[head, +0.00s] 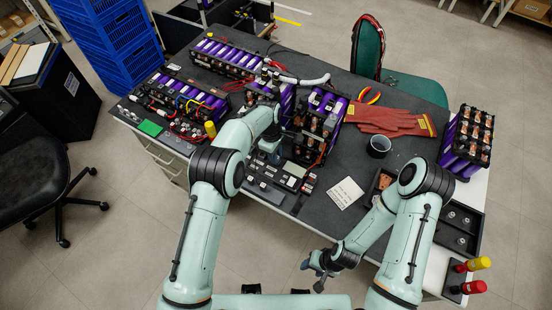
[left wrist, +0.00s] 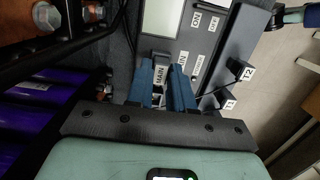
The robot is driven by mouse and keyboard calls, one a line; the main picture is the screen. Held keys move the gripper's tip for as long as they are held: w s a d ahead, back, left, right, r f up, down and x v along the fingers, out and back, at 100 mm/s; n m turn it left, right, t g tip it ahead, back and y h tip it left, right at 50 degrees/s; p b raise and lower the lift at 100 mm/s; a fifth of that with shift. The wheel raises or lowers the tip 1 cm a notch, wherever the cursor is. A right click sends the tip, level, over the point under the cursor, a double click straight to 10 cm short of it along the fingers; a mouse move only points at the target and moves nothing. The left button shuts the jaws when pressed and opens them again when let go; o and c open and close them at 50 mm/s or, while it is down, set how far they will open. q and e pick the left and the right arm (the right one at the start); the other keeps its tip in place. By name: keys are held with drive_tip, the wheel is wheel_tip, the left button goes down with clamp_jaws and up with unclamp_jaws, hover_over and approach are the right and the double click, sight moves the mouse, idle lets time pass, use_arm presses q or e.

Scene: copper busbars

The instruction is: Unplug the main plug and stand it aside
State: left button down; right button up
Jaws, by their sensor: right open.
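The main plug (left wrist: 161,76) is a small dark block with a white MAIN label. In the left wrist view it sits between the two blue fingers of my left gripper (left wrist: 164,92), which look closed on its sides. In the head view my left gripper (head: 272,152) points down at the dark control unit (head: 265,189) on the table's near side; the arm hides the plug there. I cannot tell whether the plug is seated in its socket. My right gripper (head: 318,270) is open and empty, off the table's near edge.
Purple battery modules (head: 222,57) and cables crowd the table's back and left. Red gloves (head: 392,121), a dark cup (head: 379,146) and a white note (head: 345,193) lie to the right. A black tray (head: 459,228) is at the far right. The mat is clear around the note.

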use_arm(q)
drive_tip(key=shift+w+r+p, duration=0.1)
drive_tip(key=shift+r+p, duration=0.5)
drive_tip(key=shift+r, duration=1.5)
use_arm(e)
drive_tip(key=shift+w+r, duration=0.8)
drive_tip(key=shift+w, duration=0.05)
use_arm(q)
drive_tip(key=shift+r, duration=0.2)
use_arm(e)
drive_tip(key=shift+w+r, duration=0.2)
use_arm(q)
drive_tip(key=shift+f, duration=0.1)
